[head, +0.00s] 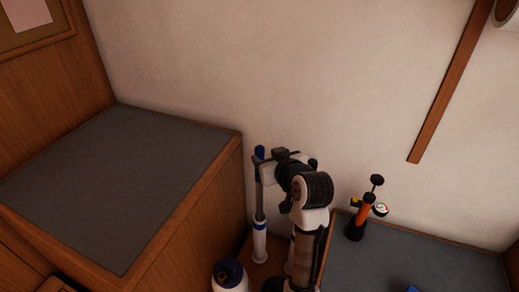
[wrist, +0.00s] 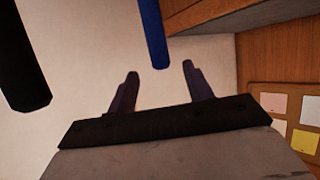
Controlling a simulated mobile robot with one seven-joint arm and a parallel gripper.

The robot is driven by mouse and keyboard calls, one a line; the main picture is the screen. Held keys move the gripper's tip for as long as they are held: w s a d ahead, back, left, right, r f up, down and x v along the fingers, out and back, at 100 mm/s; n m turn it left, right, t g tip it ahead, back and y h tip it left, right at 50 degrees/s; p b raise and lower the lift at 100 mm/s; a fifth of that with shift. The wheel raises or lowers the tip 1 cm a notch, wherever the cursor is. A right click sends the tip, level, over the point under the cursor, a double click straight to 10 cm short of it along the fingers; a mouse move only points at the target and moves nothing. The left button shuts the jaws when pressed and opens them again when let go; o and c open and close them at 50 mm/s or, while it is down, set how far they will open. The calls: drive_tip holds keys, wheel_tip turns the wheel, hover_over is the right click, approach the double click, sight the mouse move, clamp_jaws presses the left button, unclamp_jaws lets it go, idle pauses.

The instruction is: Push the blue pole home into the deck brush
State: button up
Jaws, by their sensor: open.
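The blue pole (wrist: 153,34) comes down from the top of the wrist view, and its lower visible end lies between and just beyond my open fingertips (wrist: 160,70), with gaps on both sides. In the head view my gripper (head: 259,162) is high beside the wall, with a blue tip (head: 259,152) at its fingers. Below it a thin grey upright shaft runs down to a white cylinder with a blue band (head: 260,240). I cannot tell whether these belong to the pole. I cannot make out the deck brush clearly in either view.
A wooden cabinet with a grey top (head: 120,185) stands close on the left. A white bottle with a dark cap (head: 230,276) is at the bottom. An orange pump (head: 363,215) with a gauge stands on a grey surface (head: 420,260) at right. The wall is behind.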

drive_tip(key=p+x, duration=0.1)
drive_tip(key=x, duration=0.7)
drive_tip(key=shift+w+a, duration=0.15)
drive_tip(key=shift+w, duration=0.05)
drive_tip(key=c, duration=1.1)
drive_tip(key=o, duration=0.4)
clamp_jaws()
wheel_tip(320, 180, up, 32)
drive_tip(key=p, duration=1)
hover_over(257, 149)
drive_tip(key=w, duration=0.3)
drive_tip(key=shift+s+f, duration=0.1)
drive_tip(key=shift+s, duration=0.15)
